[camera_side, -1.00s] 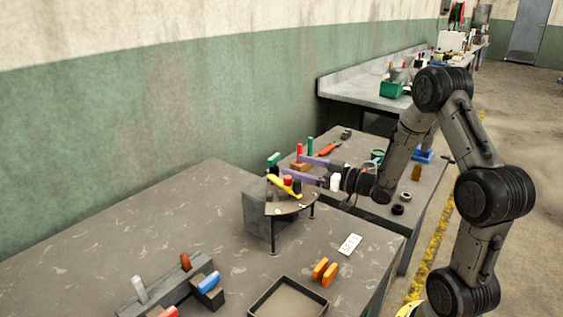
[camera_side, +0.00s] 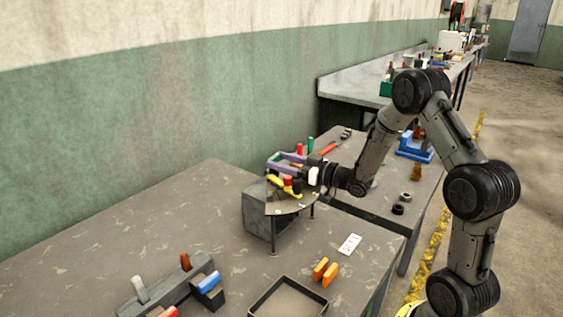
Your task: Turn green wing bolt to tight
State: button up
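A small stand (camera_side: 291,206) with a dark plate on thin legs is on the near table, by a grey block. In the earlier view a green wing-shaped piece, likely the green wing bolt, shows at the plate's back left. Now my gripper's purple fingers cover that spot, and I cannot make the bolt out clearly. My gripper (camera_side: 279,161) reaches in from the right, its two fingers apart, one on the far side and one on the near side of that spot. Whether they touch the bolt cannot be told. A yellow piece (camera_side: 279,187) and a red piece (camera_side: 288,182) are just in front of the fingers.
Behind the fingers are a red post (camera_side: 300,148) and a green post (camera_side: 310,144) on the second table. A black tray (camera_side: 262,309), orange blocks (camera_side: 325,271) and a white card (camera_side: 349,244) lie on the near table.

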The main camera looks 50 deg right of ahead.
jog(key=c, duration=0.7)
jog(key=shift+o, duration=0.2)
jog(key=shift+a+m+h, duration=0.2)
jog(key=shift+m+h, duration=0.5)
jog(key=shift+h, duration=0.4)
jog(key=o, duration=1.4)
jog(key=shift+d, duration=0.1)
